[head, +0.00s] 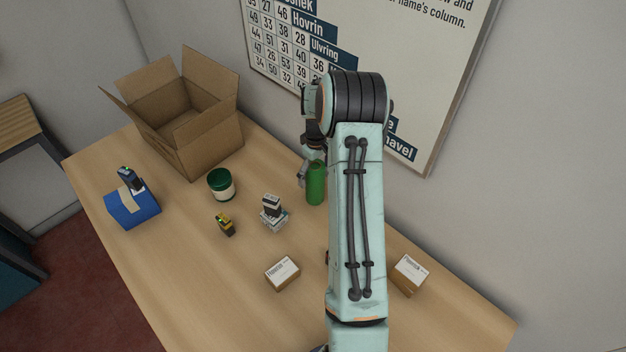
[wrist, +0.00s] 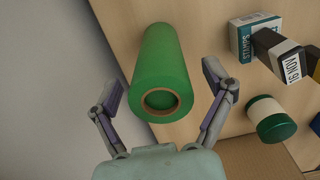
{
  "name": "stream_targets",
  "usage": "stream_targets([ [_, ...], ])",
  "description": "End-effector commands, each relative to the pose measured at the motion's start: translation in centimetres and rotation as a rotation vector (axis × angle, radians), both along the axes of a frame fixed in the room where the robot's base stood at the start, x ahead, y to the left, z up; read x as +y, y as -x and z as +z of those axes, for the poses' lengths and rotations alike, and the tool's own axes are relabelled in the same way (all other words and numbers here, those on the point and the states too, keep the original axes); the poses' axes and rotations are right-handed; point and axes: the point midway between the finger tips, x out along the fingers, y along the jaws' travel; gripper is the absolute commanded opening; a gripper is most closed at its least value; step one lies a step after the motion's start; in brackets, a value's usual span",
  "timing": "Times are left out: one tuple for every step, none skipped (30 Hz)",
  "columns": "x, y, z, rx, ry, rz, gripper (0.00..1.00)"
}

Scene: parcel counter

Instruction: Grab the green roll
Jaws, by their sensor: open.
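The green roll (head: 316,184) stands upright on the wooden counter near the wall, just left of my arm in the head view. In the wrist view the green roll (wrist: 160,70) lies between the two fingers, its cardboard-rimmed hollow end facing the camera. My gripper (wrist: 166,100) is open, with one finger on each side of the roll and a visible gap on both sides. In the head view my gripper (head: 304,174) is partly hidden by my arm, beside the roll.
A stamp box (head: 272,219) with a dark stamp on it and a green-and-white jar (head: 221,184) stand left of the roll. An open cardboard box (head: 190,115), a blue box (head: 132,208), a small yellow-black item (head: 225,224) and two small cartons (head: 282,273) (head: 408,275) share the counter (head: 200,290).

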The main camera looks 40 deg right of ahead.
Motion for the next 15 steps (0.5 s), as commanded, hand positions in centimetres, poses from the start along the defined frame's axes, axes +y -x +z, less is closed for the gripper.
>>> stream_targets([
  [0.0, 0.0, -0.8, 0.002, -0.002, 0.0, 0.81],
  [0.0, 0.0, -1.2, 0.001, -0.002, 0.0, 0.81],
  [0.1, 0.0, -1.6, 0.001, -0.002, 0.0, 0.81],
  [0.1, 0.0, -1.9, 0.0, -0.002, 0.001, 0.81],
  [0.1, 0.0, -2.1, 0.0, -0.001, 0.001, 0.81],
  [0.1, 0.0, -2.3, -0.001, -0.001, 0.001, 0.81],
  [0.1, 0.0, -2.4, -0.001, -0.001, 0.001, 0.81],
  [0.1, 0.0, -2.4, -0.001, -0.001, 0.001, 0.81],
  [0.1, 0.0, -2.5, -0.001, 0.0, 0.001, 0.81],
  [0.1, 0.0, -2.5, -0.001, 0.0, 0.001, 0.81],
  [0.1, 0.0, -2.5, -0.001, 0.0, 0.001, 0.81],
  [0.1, 0.0, -2.5, -0.001, 0.0, 0.001, 0.81],
  [0.1, 0.0, -2.5, -0.001, 0.0, 0.001, 0.81],
  [0.1, 0.0, -2.5, -0.001, 0.0, 0.001, 0.81],
  [0.1, 0.0, -2.5, -0.001, 0.0, 0.001, 0.72],
])
